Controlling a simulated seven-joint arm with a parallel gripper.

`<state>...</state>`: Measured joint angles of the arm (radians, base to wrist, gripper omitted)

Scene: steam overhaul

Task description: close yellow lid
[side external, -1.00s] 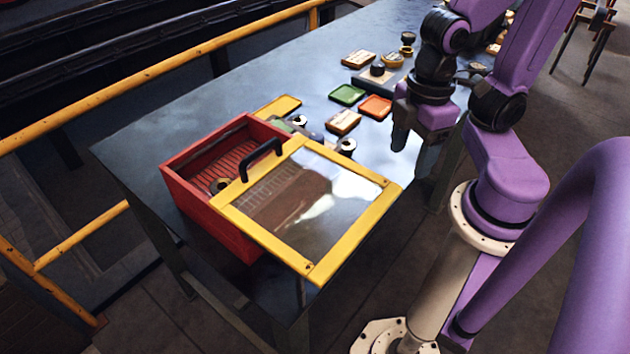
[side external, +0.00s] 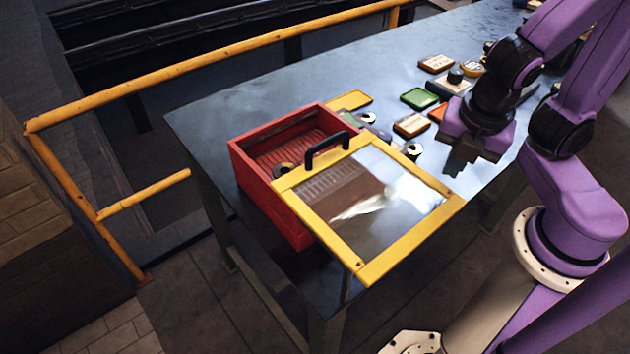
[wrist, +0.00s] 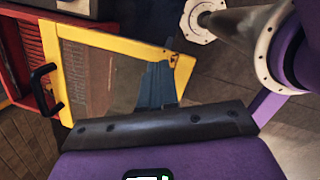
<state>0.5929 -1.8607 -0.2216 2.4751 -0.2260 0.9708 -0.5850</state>
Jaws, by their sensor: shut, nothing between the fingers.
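The yellow lid (side external: 408,235) is a yellow frame around a clear pane, with a black handle (side external: 327,147) near its left edge. It covers only part of the red box (side external: 270,195) and sticks out to the right, past the table's front edge. The left part of the box is uncovered, and a round piece shows inside. My gripper (side external: 458,168) is shut and empty, pointing down just beyond the lid's right corner. In the wrist view, its fingers (wrist: 157,85) overlap the lid's frame (wrist: 130,46); I cannot tell whether they touch it.
Several small tins and round parts, including a green tin (side external: 420,98) and a cream-topped tin (side external: 411,125), lie on the dark table (side external: 230,105) behind the lid. A yellow plate (side external: 350,100) lies behind the box. A yellow railing (side external: 210,66) runs beyond the table.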

